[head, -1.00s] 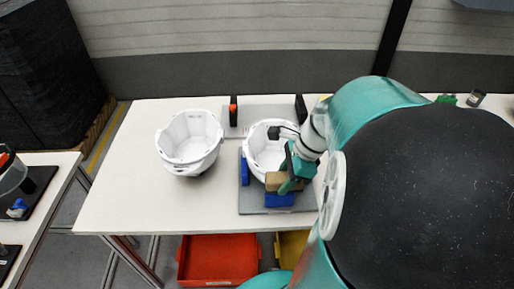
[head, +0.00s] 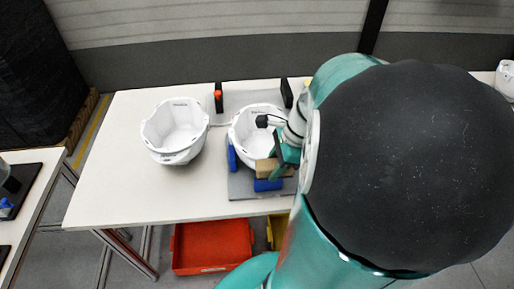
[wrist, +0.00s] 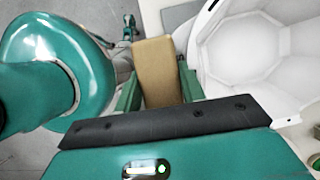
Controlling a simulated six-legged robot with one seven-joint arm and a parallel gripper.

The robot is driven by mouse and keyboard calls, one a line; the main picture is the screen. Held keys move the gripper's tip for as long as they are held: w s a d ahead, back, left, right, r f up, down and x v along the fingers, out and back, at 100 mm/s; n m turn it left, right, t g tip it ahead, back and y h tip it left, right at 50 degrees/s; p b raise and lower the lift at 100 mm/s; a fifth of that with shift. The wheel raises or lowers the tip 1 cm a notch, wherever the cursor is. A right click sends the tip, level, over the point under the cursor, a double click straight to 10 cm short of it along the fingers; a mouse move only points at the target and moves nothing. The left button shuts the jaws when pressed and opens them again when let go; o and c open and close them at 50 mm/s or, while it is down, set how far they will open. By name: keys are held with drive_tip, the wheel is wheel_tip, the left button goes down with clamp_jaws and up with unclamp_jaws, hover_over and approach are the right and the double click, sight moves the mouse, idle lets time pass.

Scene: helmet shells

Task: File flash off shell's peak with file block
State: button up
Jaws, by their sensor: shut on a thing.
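A white helmet shell (head: 252,132) sits open side up in a grey fixture (head: 240,186) with blue blocks, right of the table's middle. My gripper (head: 278,163) is at the shell's near right side. It is shut on a tan file block (head: 265,168), held at the shell's near rim above a blue block (head: 268,184). In the wrist view the file block (wrist: 158,68) stands between the green fingers, close beside the white shell (wrist: 258,50). I cannot tell whether block and shell touch. My arm hides the table's right part.
A second white shell (head: 176,130) stands on the table (head: 110,190) to the left. Behind the fixture are black posts (head: 218,97), one with an orange part. A red bin (head: 212,246) and a yellow bin (head: 277,232) are below. The table's left end is clear.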

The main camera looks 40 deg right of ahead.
drive_tip(key=shift+s+d, duration=0.4)
drive_tip(key=shift+d, duration=0.15)
drive_tip(key=shift+w+a+f, duration=0.1)
drive_tip(key=shift+w+a, duration=0.5)
drive_tip(key=shift+a, duration=0.25)
drive_tip(key=shift+w+a, duration=0.55)
drive_tip(key=shift+a, duration=0.25)
drive_tip(key=shift+s+d+f, duration=0.1)
drive_tip(key=shift+s+d, duration=0.5)
drive_tip(key=shift+d, duration=0.25)
drive_tip(key=shift+s+d, duration=0.55)
drive_tip(key=shift+d, duration=0.25)
drive_tip(key=shift+w+a, duration=0.6)
drive_tip(key=shift+a, duration=0.25)
drive_tip(key=shift+w+a, duration=0.55)
drive_tip(key=shift+a, duration=0.25)
drive_tip(key=shift+s+d+f, duration=0.15)
drive_tip(key=shift+s+d, duration=0.45)
drive_tip(key=shift+d, duration=0.25)
drive_tip(key=shift+r, duration=4.05)
